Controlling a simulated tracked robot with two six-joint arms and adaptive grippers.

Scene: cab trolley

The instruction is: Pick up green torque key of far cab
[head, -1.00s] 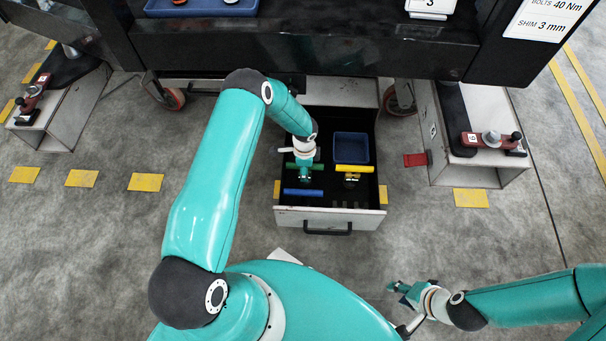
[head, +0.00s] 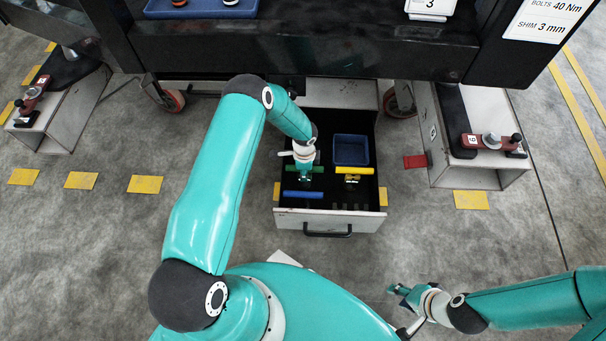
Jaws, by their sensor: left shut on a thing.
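An open drawer (head: 360,222) under the dark bench holds several tools. The green torque key (head: 318,168) lies in its left part, partly hidden by my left gripper. My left gripper (head: 304,180) points down into the drawer and is shut on the green key. A yellow key (head: 354,170) lies to its right and a blue key (head: 303,194) in front of it. My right gripper (head: 398,289) is over the floor at the lower right, away from the drawer; its fingers are too small to judge.
A blue bin (head: 351,149) sits at the back right in the drawer. The dark bench (head: 330,55) overhangs the drawer's back. Grey boxes with red clamps stand left (head: 62,120) and right (head: 470,177). Open floor lies around the drawer front.

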